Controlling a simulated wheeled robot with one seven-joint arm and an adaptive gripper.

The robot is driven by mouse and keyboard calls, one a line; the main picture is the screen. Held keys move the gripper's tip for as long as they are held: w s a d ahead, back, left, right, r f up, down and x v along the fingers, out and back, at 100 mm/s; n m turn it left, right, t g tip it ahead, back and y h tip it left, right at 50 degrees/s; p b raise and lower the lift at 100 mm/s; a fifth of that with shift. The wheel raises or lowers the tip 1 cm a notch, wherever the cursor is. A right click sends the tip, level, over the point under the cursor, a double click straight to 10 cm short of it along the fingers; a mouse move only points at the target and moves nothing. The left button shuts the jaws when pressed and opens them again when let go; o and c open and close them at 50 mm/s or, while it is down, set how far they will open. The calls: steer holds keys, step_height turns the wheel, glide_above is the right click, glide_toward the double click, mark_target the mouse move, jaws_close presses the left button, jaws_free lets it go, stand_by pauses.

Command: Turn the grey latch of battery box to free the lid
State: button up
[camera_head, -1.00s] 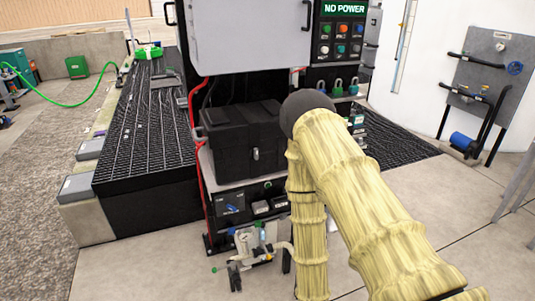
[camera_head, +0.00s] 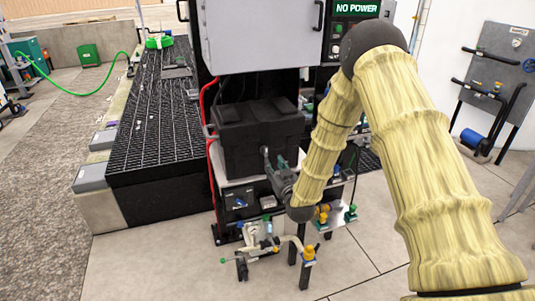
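The black battery box (camera_head: 245,130) with its lid on sits on a shelf below the grey cabinet. Its small grey latch (camera_head: 265,151) is on the front face and is partly hidden by my gripper. My gripper (camera_head: 273,163) reaches in from the right, with its dark fingers at or very close to the latch. I cannot tell whether they touch it, or whether they are open or shut.
A red cable (camera_head: 210,170) runs down left of the box. Below are a lower shelf with small parts (camera_head: 238,202) and a pipe fitting with valves (camera_head: 262,240). A black grating (camera_head: 150,140) lies left.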

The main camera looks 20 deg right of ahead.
mark_target(267, 153)
steer(key=w+p, duration=0.1)
steer(key=w, duration=0.7)
steer(key=shift+a+p, duration=0.15)
steer(key=shift+p, duration=0.25)
jaws_close()
